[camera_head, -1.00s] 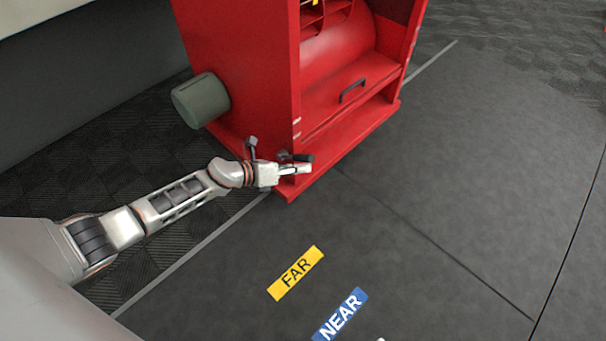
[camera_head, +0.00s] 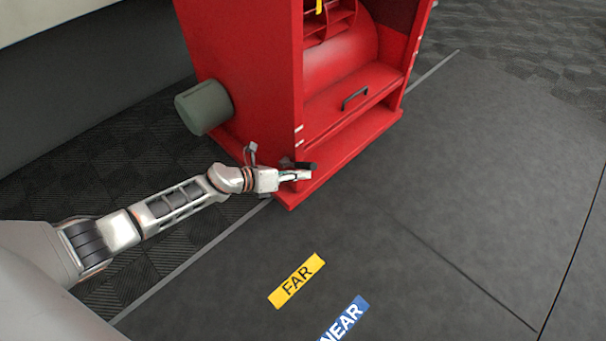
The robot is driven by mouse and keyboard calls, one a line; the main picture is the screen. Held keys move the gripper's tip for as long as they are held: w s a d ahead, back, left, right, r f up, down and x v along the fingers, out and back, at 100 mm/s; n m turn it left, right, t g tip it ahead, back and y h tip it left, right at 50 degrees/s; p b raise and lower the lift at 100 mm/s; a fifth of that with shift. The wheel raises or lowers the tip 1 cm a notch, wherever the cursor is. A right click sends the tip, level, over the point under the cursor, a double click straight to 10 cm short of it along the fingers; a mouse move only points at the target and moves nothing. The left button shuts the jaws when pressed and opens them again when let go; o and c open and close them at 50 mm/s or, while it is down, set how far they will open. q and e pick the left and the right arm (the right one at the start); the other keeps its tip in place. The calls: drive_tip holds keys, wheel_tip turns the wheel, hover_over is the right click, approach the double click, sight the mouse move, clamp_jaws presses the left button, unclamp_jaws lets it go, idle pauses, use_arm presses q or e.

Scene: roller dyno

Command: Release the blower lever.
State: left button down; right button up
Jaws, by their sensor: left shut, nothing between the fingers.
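The blower is a tall red cabinet (camera_head: 248,75) at the top middle of the view. A short black handle (camera_head: 308,166), which looks like the blower lever, sticks out near its lower front left corner. My left gripper (camera_head: 304,175) is shut and empty, just below and in front of this handle. I cannot tell whether the fingers touch it. The base of the lever is partly hidden behind the gripper. My right gripper is not in view.
A grey-green cylinder (camera_head: 204,106) juts from the cabinet's left side. A drawer-like panel has a black pull (camera_head: 355,98). A yellow FAR label (camera_head: 297,281) and a blue NEAR label (camera_head: 344,319) lie on the open dark floor in front.

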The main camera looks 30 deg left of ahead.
use_arm(q)
drive_tip(key=s+a+r+p, duration=0.1)
drive_tip(key=s+a, duration=0.3)
drive_tip(key=s, duration=0.4)
drive_tip(key=shift+s, duration=0.3)
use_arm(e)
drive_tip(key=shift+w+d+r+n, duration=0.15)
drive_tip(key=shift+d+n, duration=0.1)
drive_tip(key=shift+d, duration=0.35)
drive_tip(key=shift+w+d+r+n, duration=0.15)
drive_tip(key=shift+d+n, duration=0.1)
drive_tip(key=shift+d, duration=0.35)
use_arm(q)
drive_tip(key=shift+r, duration=0.1)
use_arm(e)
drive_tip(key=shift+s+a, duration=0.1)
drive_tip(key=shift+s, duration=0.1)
